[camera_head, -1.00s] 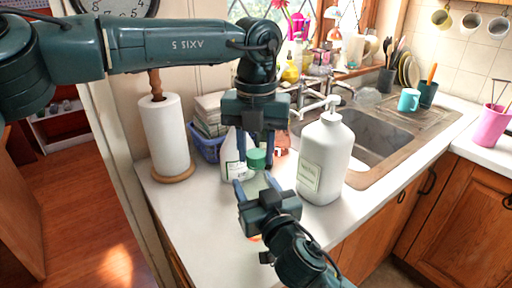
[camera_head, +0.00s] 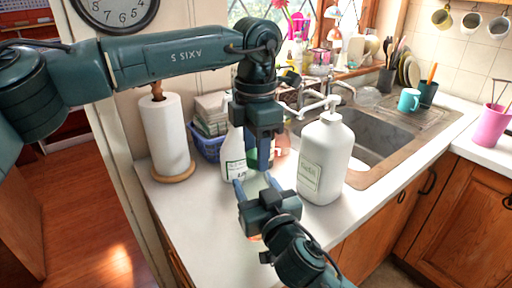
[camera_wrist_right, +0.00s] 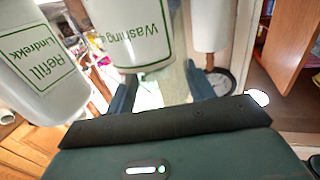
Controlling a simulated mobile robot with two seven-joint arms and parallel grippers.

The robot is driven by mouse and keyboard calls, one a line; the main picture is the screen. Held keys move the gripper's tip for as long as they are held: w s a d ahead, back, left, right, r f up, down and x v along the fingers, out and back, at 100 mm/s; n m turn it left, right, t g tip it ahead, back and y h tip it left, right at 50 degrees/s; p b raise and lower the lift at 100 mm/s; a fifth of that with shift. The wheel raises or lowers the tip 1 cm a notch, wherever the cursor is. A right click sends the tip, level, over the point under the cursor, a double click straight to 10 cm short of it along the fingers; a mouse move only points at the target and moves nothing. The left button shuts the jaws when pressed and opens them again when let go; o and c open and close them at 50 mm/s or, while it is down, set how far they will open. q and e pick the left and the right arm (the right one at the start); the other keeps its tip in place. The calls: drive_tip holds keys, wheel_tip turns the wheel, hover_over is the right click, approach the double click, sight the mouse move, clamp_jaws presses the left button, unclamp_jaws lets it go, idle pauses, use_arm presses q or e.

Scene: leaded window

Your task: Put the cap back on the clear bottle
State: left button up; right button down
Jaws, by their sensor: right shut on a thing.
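My right gripper (camera_head: 256,184) is low over the counter, its two blue fingers pointing away from me. It is shut on the clear bottle, a pale see-through body (camera_wrist_right: 166,88) between the fingers in the right wrist view. In the head view the bottle is hard to make out against the white counter. My left gripper (camera_head: 261,162) points down just above and beyond the right fingers, turned nearly edge-on. I cannot tell whether it is open or shut. No green cap shows now; the left gripper may be hiding it.
A white pump bottle (camera_head: 325,160) stands close on the right, and a white labelled bottle (camera_head: 234,158) stands behind the left gripper. A paper towel roll (camera_head: 165,135) and a blue basket (camera_head: 208,147) are at the left. The sink (camera_head: 375,130) is at the back right. The front counter is clear.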

use_arm(q)
drive_tip(key=shift+o, duration=1.2)
drive_tip(key=shift+r, duration=0.1)
drive_tip(key=shift+r, duration=2.2)
drive_tip(key=shift+c, duration=0.4)
drive_tip(key=r+n, duration=0.1)
drive_tip(key=n, duration=0.1)
drive_tip(key=shift+d+r+n, duration=0.1)
drive_tip(key=shift+r+n, duration=0.1)
drive_tip(key=shift+n, duration=0.1)
wheel_tip(320, 180, up, 2)
drive_tip(key=n, duration=0.4)
